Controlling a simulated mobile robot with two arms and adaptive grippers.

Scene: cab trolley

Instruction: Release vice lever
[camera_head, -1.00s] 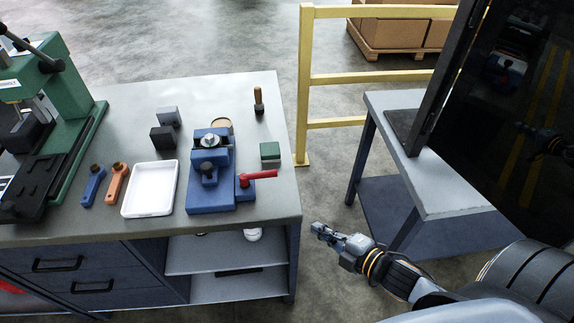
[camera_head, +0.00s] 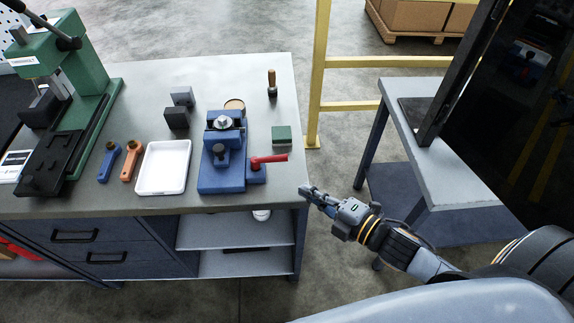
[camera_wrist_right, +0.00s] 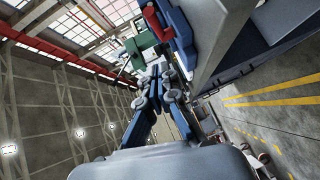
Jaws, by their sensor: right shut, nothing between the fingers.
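A blue vice (camera_head: 222,155) stands on the grey workbench (camera_head: 225,88), towards its right end. Its red lever (camera_head: 268,160) sticks out to the right from a blue block at the vice's side. The red lever also shows in the right wrist view (camera_wrist_right: 152,22), near the top. My right gripper (camera_head: 306,192) is shut and empty, just off the bench's front right corner, to the right of and nearer than the lever, not touching it. In the right wrist view its fingers (camera_wrist_right: 165,75) are close together. My left gripper is not in view.
A white tray (camera_head: 163,168), orange (camera_head: 131,160) and blue (camera_head: 110,162) tools, a green press (camera_head: 75,100), dark blocks (camera_head: 177,117), a green block (camera_head: 281,134) and a wooden-handled stamp (camera_head: 272,84) are on the bench. A yellow rail (camera_head: 318,75) and side table (camera_head: 440,170) stand right.

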